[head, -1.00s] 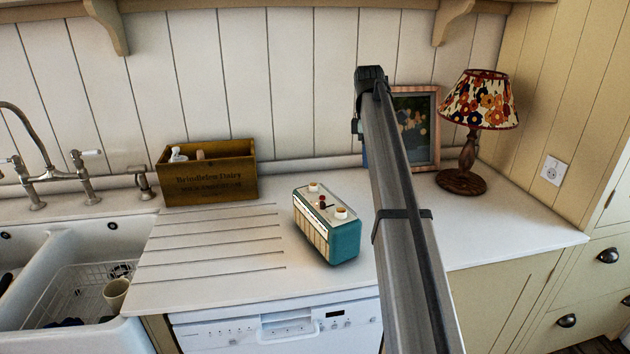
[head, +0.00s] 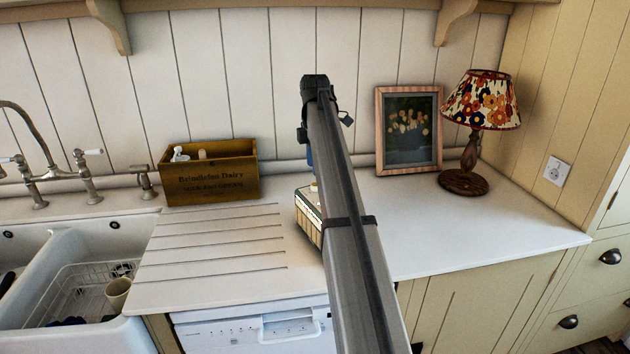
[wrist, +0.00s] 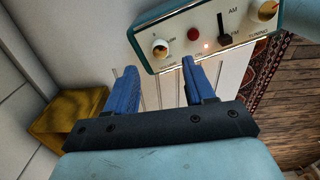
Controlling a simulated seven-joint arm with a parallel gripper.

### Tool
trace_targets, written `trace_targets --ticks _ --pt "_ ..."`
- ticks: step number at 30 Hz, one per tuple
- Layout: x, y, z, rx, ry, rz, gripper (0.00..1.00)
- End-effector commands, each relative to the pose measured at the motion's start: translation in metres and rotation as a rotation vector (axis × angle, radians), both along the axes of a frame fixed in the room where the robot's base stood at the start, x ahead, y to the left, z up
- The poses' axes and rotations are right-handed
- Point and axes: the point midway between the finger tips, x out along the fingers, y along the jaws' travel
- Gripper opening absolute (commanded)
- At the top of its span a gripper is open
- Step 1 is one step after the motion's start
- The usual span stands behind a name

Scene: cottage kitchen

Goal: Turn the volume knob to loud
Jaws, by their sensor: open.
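The teal and cream radio (head: 308,215) stands on the counter, mostly hidden behind my arm in the head view. In the wrist view, the radio's control panel (wrist: 212,14) shows at the top. The AM/FM slider (wrist: 224,32) and the tuning knob (wrist: 266,11) are to the right. My gripper (wrist: 159,66) is open and empty, its blue fingers either side of the volume knob's line. I cannot tell how far they are from it.
A wooden dairy box (head: 212,182) stands behind to the left, near the sink (head: 75,262). A framed picture (head: 380,130) and a flowered lamp (head: 468,150) stand at the back right. The counter at right is clear.

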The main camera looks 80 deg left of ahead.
Motion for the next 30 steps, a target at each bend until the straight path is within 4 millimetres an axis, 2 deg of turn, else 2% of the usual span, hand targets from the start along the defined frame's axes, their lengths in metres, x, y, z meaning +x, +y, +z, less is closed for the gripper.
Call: trace_targets --ticks 3,12,25,30 --pt "0.0 -0.001 -0.022 -0.001 0.0 -0.001 0.54" --pt "0.0 0.0 -0.054 0.0 0.0 -0.001 0.54" --pt "0.0 0.0 -0.059 0.001 0.0 -0.001 0.54" --pt "0.0 0.0 -0.059 0.001 0.0 -0.001 0.38"
